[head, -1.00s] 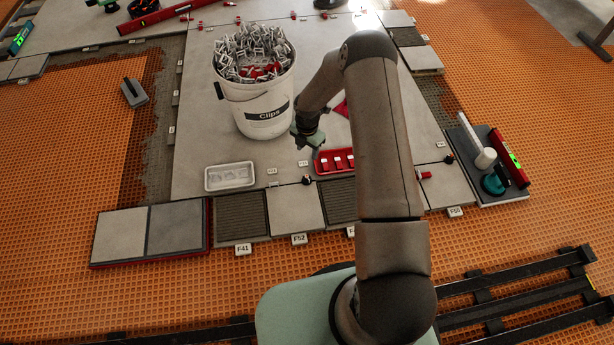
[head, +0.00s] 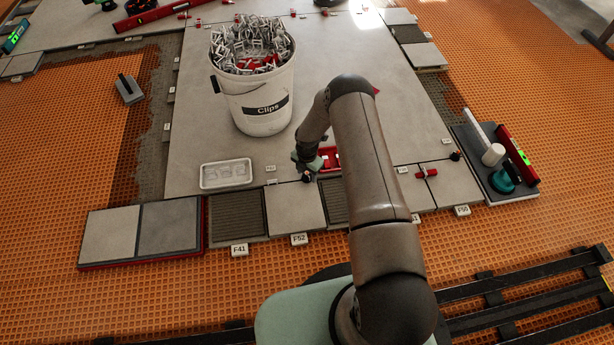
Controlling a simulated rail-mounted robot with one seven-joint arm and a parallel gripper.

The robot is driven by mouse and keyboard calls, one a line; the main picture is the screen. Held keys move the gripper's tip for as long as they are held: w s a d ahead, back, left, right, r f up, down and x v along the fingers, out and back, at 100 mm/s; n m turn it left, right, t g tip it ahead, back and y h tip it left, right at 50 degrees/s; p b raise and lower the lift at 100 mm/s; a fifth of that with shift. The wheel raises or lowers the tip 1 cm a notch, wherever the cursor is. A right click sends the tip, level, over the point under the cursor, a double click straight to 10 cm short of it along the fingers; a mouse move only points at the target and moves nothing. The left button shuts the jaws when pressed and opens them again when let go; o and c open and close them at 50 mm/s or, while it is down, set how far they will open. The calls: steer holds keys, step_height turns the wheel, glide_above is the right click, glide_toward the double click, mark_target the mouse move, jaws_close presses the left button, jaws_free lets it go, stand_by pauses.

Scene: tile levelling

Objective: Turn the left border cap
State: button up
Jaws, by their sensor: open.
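The left border cap (head: 307,177) is a small dark knob on the joint at the front edge of the large slab, above the border tiles. My gripper (head: 307,168) is low, right over this cap, pointing down. Its fingers are small and partly hidden, and I cannot tell whether they touch the cap.
A red tray (head: 329,153) lies just right of my gripper, partly hidden by my arm. A white bucket of clips (head: 262,108) stands behind. A white tray (head: 226,175) lies to the left. A red clamp-like piece (head: 427,173) sits on the right border.

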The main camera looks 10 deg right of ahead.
steer(key=shift+f, duration=0.35)
steer(key=c, duration=1)
